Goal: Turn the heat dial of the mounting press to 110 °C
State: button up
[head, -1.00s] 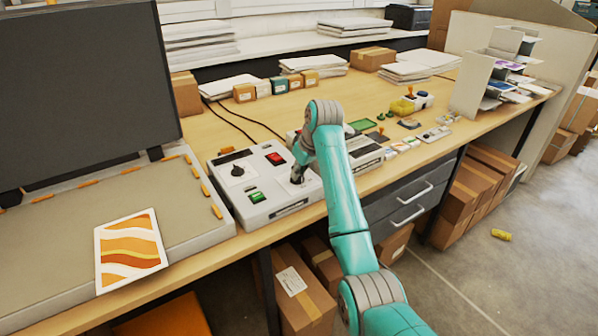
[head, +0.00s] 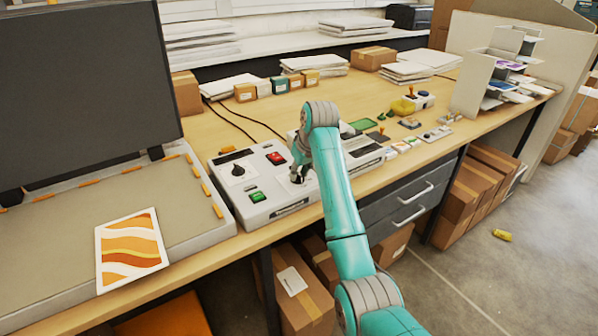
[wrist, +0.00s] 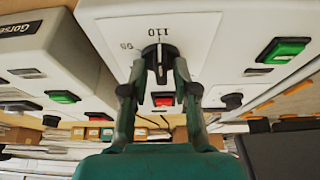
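The mounting press (head: 270,209) is a pale box on the bench with a heat dial. In the wrist view the black heat dial (wrist: 161,52) shows upside down against a white face marked 110 and, to its left, a number like 95. Its upright bar seems to line up with the 110 mark. My gripper (wrist: 159,66) has one finger on each side of the dial, with a gap seen between the fingers and the bar. In the head view my gripper (head: 298,175) is over the press's right part and hides this dial.
A second black dial (head: 238,170), a red switch (head: 275,158) and a green switch (head: 257,196) sit left of my gripper. Another pale machine (head: 362,152) stands close to the right. A large dark panel (head: 85,95) and a patterned sheet (head: 130,250) are on the left.

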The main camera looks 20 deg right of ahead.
jog(key=shift+r, duration=0.15)
jog(key=v, duration=0.7)
dwell(0.3)
jog(key=shift+s, duration=0.15)
